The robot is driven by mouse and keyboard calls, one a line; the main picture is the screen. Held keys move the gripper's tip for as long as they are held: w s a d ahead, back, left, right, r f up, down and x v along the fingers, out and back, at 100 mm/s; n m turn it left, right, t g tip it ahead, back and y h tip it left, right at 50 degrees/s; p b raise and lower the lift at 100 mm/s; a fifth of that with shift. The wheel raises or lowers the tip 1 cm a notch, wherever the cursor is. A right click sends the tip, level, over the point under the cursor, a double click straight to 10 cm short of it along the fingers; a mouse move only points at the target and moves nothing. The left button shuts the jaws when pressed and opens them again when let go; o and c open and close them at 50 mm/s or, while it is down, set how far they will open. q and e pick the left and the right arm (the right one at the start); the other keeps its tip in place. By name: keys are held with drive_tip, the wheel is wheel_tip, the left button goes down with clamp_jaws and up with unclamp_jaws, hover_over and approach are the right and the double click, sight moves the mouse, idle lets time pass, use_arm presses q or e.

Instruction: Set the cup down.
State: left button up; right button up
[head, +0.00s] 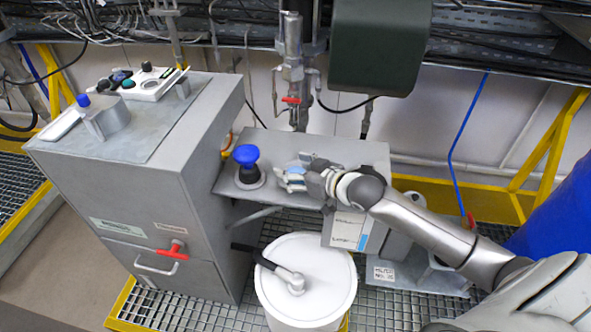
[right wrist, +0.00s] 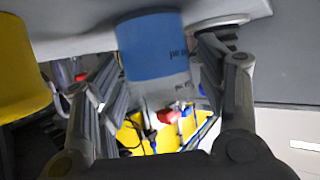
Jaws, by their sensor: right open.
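The cup (right wrist: 152,48) is blue with a paler grey part and dark lettering that reads upside down in the right wrist view. It is between the two fingers of my right gripper (head: 293,175), which is open, with a gap showing beside the cup. In the head view the gripper is over the grey shelf (head: 345,153) and mostly hides the cup; a small light blue patch of it (head: 305,158) shows. The cup's blue end is at the grey surface; exact contact is hard to tell. My left gripper is out of view.
A blue knob (head: 246,156) stands on the shelf left of the gripper. A grey cabinet (head: 165,185) is further left, and a white-lidded drum (head: 325,268) is below. A pipe with a red valve (head: 291,99) is behind. A yellow object (right wrist: 20,75) is left in the wrist view.

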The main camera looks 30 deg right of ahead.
drive_tip(key=shift+s+r, duration=0.1)
drive_tip(key=v, duration=1.1)
drive_tip(key=shift+s+d+r, duration=0.1)
drive_tip(key=shift+s+r, duration=0.05)
drive_tip(key=shift+s, duration=0.2)
idle(0.6)
